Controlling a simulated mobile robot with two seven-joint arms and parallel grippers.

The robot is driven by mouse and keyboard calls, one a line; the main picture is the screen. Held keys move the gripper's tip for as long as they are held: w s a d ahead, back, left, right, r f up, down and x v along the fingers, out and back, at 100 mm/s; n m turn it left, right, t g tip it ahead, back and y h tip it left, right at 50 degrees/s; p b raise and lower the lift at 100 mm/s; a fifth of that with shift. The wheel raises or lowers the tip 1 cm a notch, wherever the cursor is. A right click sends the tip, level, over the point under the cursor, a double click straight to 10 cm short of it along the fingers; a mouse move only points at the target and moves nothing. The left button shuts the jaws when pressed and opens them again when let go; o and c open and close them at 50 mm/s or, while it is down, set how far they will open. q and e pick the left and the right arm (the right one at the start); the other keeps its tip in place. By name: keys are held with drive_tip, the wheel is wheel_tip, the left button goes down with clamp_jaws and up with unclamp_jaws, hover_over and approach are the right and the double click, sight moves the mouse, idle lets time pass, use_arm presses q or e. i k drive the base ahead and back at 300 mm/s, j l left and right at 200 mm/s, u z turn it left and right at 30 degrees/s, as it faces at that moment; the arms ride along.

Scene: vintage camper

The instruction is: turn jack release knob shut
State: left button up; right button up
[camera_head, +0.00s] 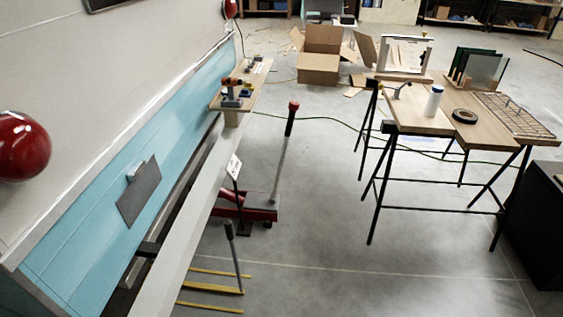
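A red floor jack (243,208) stands low on the floor beside the camper's lower edge. Its long grey handle (280,165) rises steeply and ends in a red and dark grip (293,110) at the top. A separate release knob cannot be made out at this distance. A second grey rod (236,262) with a dark grip stands nearer to me, by the yellow strips; I cannot tell what it belongs to. A small white sign (234,167) on a dark post stands by the jack. Neither of my grippers is in view.
The blue and cream camper side (130,165) fills the left, with a pale beam (180,240) along it. A wooden shelf (243,92) with tools juts out above the jack. A trestle table (420,115) stands right.

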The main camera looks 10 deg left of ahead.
sight(294, 106)
drive_tip(key=i+z, duration=0.15)
drive_tip(key=i, duration=0.85)
drive_tip(key=i+j+z, duration=0.15)
drive_tip(key=i, duration=0.8)
drive_tip(key=l, duration=0.1)
